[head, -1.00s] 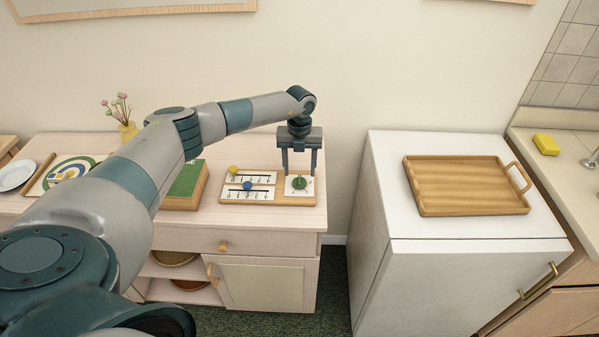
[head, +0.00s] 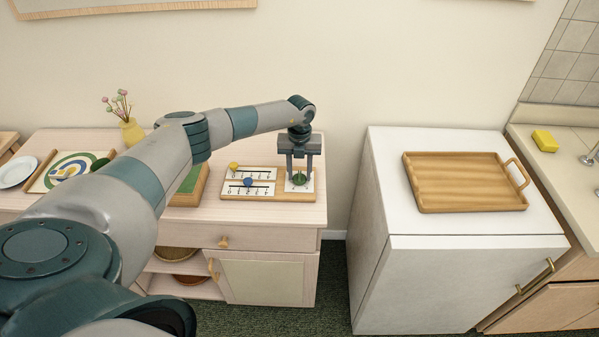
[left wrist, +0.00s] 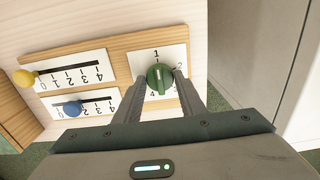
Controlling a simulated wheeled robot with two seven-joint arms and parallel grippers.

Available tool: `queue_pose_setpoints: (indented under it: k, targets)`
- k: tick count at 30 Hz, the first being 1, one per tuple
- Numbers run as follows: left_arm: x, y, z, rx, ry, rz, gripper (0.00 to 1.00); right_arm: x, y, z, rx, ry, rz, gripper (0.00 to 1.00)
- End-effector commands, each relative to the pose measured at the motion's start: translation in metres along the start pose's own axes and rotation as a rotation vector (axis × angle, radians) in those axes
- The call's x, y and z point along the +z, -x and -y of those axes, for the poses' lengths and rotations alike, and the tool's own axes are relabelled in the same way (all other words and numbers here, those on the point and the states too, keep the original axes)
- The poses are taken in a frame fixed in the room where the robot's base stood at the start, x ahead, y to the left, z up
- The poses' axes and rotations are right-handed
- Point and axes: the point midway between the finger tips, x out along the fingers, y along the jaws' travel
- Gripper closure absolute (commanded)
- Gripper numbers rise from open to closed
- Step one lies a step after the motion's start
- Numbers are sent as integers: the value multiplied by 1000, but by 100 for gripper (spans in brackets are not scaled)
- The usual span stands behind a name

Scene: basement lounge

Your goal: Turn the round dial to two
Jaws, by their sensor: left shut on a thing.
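The round green dial (head: 299,179) sits on a white plate at the right end of a wooden board on the pale cabinet. In the left wrist view the dial (left wrist: 159,78) has numbers around it: 1 at the top, 2 at the upper right, 4 at the lower left. Its light pointer mark faces up, close to 1. My left gripper (head: 299,182) points down over the plate and is shut on the dial, one finger on each side. The fingers hide part of the plate and its lower right numbers. My right gripper is not in view.
Left of the dial are two sliders, with a yellow knob (head: 233,166) and a blue knob (head: 248,182). A green-topped box (head: 190,181) stands left of the board. A white cabinet with a wooden tray (head: 465,182) stands to the right, across a gap.

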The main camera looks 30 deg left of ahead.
Motion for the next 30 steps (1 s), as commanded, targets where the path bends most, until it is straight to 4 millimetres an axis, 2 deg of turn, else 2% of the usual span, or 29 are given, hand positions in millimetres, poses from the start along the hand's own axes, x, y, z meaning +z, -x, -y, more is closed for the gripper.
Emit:
queue_pose_setpoints:
  k: [14,30]
  targets:
    - [0,-2,0,0,-125,1,86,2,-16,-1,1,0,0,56]
    - [1,-4,0,0,-584,3,86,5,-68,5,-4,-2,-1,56]
